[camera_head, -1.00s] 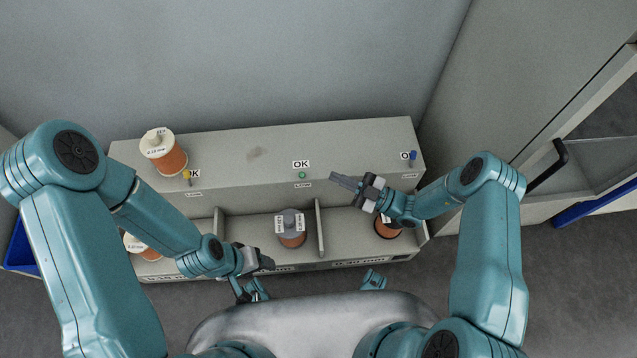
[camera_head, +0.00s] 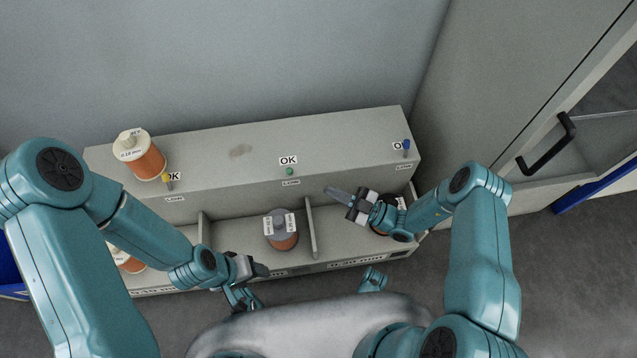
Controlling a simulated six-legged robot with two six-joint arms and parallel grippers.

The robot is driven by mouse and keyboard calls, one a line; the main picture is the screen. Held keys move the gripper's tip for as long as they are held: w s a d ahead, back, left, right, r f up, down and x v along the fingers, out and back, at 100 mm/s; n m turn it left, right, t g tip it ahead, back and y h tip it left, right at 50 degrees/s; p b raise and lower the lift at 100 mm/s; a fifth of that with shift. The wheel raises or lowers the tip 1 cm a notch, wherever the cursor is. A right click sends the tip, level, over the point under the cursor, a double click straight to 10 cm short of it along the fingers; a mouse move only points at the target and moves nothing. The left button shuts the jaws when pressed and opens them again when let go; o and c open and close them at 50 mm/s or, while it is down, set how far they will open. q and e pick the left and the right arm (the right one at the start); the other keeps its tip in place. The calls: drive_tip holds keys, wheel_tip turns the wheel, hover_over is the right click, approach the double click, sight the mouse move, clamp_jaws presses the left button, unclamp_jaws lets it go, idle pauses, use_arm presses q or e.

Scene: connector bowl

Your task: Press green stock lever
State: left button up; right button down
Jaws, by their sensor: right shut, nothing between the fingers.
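A yellow lever (camera_head: 167,179) is at the left and a blue lever (camera_head: 406,147) at the right. Orange spools stand on the shelf top (camera_head: 148,160) and in the bays (camera_head: 284,240). A cabinet door with a black handle (camera_head: 546,145) is at the right.

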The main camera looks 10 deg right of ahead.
sight(290, 172)
use_arm(q)
drive_tip(key=shift+w+a+f+b, duration=0.15)
drive_tip(key=shift+f+b, duration=0.45)
drive_tip(key=shift+b, duration=0.05)
use_arm(e)
drive_tip(key=x, duration=0.9)
use_arm(q)
drive_tip(key=shift+w+r, duration=0.1)
